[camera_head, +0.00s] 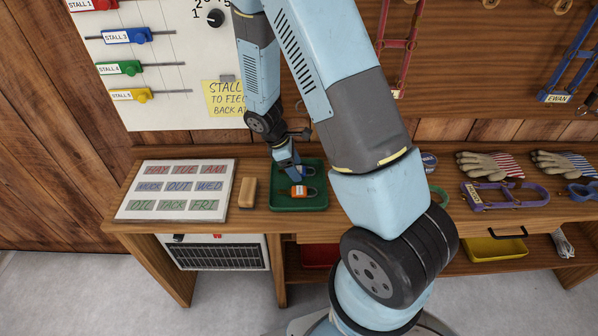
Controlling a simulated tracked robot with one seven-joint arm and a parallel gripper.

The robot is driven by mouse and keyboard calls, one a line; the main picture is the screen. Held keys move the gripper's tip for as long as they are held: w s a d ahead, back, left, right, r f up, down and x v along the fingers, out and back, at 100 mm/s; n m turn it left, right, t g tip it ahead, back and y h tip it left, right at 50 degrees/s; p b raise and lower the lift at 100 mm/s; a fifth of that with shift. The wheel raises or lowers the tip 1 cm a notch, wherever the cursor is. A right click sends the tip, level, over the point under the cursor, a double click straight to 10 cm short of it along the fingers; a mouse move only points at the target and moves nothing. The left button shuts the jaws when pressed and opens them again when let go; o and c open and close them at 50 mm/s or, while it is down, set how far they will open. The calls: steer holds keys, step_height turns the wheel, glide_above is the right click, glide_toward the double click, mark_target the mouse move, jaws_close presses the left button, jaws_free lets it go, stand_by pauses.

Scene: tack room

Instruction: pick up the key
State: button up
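I cannot make out a key for certain. A green tray (312,207) on the bench holds a small orange piece with a dark loop (299,191), which looks like a padlock, and a similar blue piece (308,170) behind it. My gripper (292,174) points down over the left part of the tray, close to both pieces. It is small in the picture and partly merges with the blue piece, so I cannot tell whether it is open, shut or touching anything. It hides part of the tray.
A tan block (248,192) and a word board (178,190) lie left of the tray. My arm covers the bench to the tray's right. Further right are gloves (490,165) and a purple halter (505,194).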

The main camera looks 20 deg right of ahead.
steer(key=c, duration=1)
